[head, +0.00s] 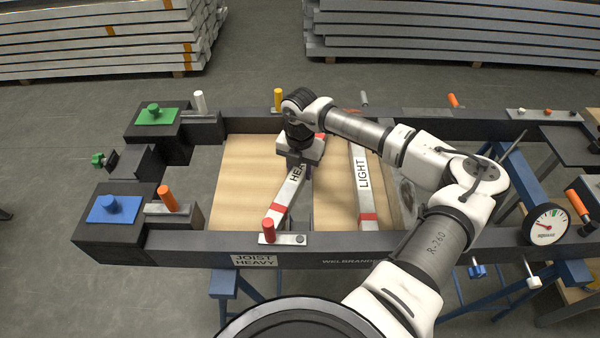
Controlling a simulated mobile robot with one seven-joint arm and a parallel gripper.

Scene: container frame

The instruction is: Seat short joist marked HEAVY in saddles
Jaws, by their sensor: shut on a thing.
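The pale short joist marked HEAVY (287,193) lies slantwise over the wooden panel, its near red band left of its far end. My gripper (298,163) is shut on it from above, around its middle or far half, and hides part of the lettering. The near red band sits close to the red-handled saddle plate (290,239) on the near rail, above the JOIST HEAVY label (254,261). I cannot tell whether that end touches the plate or hangs above it. The far end is mostly hidden by my arm, as is the far rail's saddle there.
The joist marked LIGHT (363,180) spans the frame to the right. The dark container frame (190,249) has a green-topped block (157,117), a blue-topped block (112,209) and an upright orange handle (167,198) at left. A dial gauge (548,226) sits at right. The left panel is bare.

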